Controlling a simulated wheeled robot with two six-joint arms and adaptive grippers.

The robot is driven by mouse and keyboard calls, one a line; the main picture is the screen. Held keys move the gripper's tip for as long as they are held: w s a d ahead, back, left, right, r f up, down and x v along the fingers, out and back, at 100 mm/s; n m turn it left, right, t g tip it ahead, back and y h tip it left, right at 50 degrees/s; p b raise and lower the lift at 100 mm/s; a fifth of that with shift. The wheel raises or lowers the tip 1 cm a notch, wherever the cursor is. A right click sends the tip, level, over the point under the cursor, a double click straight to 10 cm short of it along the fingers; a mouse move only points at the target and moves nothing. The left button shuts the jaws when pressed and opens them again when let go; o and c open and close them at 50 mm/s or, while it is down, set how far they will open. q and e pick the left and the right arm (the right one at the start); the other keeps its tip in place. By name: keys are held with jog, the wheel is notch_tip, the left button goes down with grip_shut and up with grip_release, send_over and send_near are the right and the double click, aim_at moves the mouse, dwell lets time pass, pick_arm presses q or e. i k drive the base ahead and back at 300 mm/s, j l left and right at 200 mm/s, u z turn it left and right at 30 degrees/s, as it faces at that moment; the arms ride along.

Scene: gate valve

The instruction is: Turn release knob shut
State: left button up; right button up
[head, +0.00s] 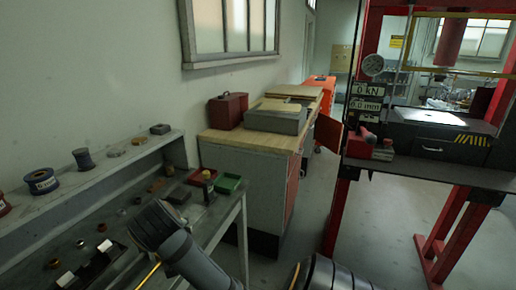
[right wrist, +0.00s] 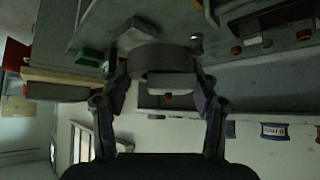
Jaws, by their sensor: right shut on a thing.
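My right gripper (right wrist: 163,78) shows in the right wrist view, its two fingers shut on a grey, rounded part (right wrist: 160,57) between the tips. A pale short bar (right wrist: 171,85) also lies between the fingers. The frames do not show clearly what the held part is. The red press (head: 350,200) stands at the right in the head view, with a round gauge (head: 373,65) and small red fittings (head: 366,134) on its left side. I cannot tell whether one of these is the release knob. My left gripper is not identifiable in either view.
A workbench (head: 228,208) with a raised shelf lines the left wall, carrying spools (head: 84,159), a green tray (head: 229,182) and several small parts. A wooden-topped cabinet (head: 285,140) holds a red toolbox (head: 228,110). The floor between cabinet and press is clear.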

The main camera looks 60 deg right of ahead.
aim_at(386, 142)
jog(key=l+z, duration=0.15)
jog(key=z, duration=0.65)
jog(key=l+z, duration=0.25)
jog(key=l, duration=0.25)
jog(key=l+z, duration=0.3)
jog(key=l, duration=0.25)
jog(key=i+l+z, duration=0.1)
jog(key=l+z, duration=0.15)
jog(key=l, duration=0.25)
jog(key=i+l+z, duration=0.25)
jog(key=l, duration=0.25)
jog(key=k+l, duration=0.05)
jog(key=k, duration=0.05)
